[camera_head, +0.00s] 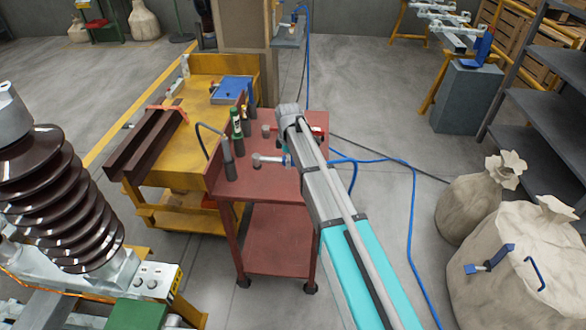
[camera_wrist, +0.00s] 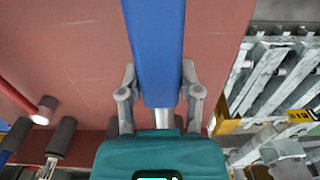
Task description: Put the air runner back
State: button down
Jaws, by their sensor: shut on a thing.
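A blue, bar-shaped thing, likely the air runner (camera_wrist: 157,45), sits between the fingers of my gripper (camera_wrist: 159,82) in the wrist view. The fingers are shut on its two sides. It runs out of the top edge, so its far end is hidden. The red cart top (camera_wrist: 75,60) lies below. In the head view my arm reaches over the right side of this red cart (camera_head: 265,190). It hides most of my gripper and the held thing there.
Dark upright cylinders and a green-topped tool (camera_head: 237,122) stand at the cart's left. A mallet-like tool (camera_head: 257,160) lies beside my arm. A yellow bench (camera_head: 195,160) stands left. A blue hose (camera_head: 410,215) crosses the floor; sacks (camera_head: 520,250) stand right.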

jog(key=shift+f, duration=0.1)
jog(key=shift+w+f+b, duration=0.4)
jog(key=shift+f+b, duration=0.1)
jog(key=shift+b, duration=0.1)
jog(key=shift+f+b, duration=1.45)
jog(key=shift+f, duration=0.15)
jog(key=shift+c, duration=1.4)
grip_release()
jog(key=shift+r, duration=0.25)
notch_tip(320, 180, up, 12)
jog(key=p, duration=1.2)
